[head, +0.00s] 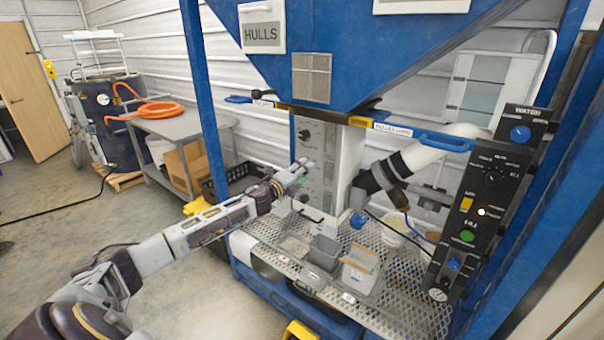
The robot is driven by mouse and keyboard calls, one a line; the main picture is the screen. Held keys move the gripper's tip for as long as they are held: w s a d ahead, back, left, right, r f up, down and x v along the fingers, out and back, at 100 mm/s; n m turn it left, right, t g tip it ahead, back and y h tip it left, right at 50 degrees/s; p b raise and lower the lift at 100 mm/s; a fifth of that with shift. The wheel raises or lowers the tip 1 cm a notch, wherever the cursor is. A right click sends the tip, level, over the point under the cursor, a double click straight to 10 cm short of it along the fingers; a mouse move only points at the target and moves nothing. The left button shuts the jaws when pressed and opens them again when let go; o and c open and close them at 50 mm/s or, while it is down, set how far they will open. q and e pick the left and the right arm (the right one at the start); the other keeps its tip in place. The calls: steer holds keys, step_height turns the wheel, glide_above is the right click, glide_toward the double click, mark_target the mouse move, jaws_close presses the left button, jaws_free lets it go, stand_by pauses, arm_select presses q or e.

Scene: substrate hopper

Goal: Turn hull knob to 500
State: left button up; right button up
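A grey control panel (328,138) stands upright below the blue hopper, which carries a HULLS label (263,34). A black knob (304,134) sits near the top of the panel. I cannot read the scale around it. My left gripper (304,170) is in front of the panel, below this knob, and hides part of the panel's middle. A small dark knob (304,198) shows lower down beside the gripper. I cannot tell whether the fingers touch the panel or whether they are open or shut. My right gripper is not in view.
A black control box (488,185) with knobs and buttons stands at the right. A blue post (203,90) rises left of the panel. A workbench (180,122) stands behind.

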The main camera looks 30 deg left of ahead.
arm_select(q)
steer(key=shift+s, duration=0.2)
steer(key=s, duration=1.1)
steer(key=shift+s+a, duration=0.25)
steer(key=shift+a, duration=0.2)
stand_by(1.3)
stand_by(0.6)
stand_by(0.4)
